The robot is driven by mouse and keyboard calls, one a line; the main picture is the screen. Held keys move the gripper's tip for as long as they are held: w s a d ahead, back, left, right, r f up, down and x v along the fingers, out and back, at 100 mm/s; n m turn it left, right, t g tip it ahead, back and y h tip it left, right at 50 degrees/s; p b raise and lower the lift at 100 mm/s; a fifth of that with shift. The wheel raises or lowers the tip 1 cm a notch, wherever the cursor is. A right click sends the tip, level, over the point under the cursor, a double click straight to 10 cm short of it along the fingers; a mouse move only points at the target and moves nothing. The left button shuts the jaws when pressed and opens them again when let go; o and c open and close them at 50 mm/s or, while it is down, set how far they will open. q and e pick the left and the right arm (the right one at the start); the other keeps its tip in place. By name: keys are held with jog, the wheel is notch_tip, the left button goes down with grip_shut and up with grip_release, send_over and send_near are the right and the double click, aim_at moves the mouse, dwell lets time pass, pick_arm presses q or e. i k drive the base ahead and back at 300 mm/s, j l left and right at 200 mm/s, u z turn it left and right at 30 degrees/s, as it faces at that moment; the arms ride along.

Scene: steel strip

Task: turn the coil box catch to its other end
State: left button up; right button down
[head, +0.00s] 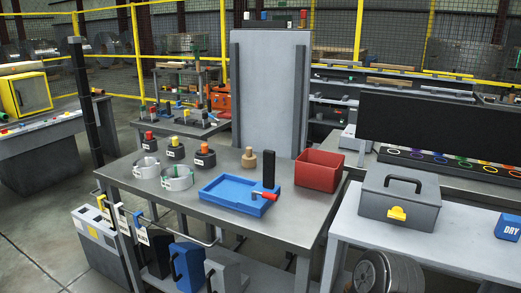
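A grey lidded box (400,198) with a dark carry handle on top stands on the light bench at the right. A yellow catch (397,213) sits on its front face, near the lower middle. The lid looks closed. No label naming it the coil box is visible, and the exact turn of the catch is too small to tell. Neither of my grippers is in view.
A blue box marked DRY (509,227) stands right of the grey box. The steel table (240,222) to the left holds a red bin (319,171), a blue tray (225,200) and several small parts. A dark panel (430,125) rises behind the box.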

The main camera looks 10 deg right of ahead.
aim_at(396, 213)
jog(key=l+z, duration=0.35)
jog(key=l, duration=2.05)
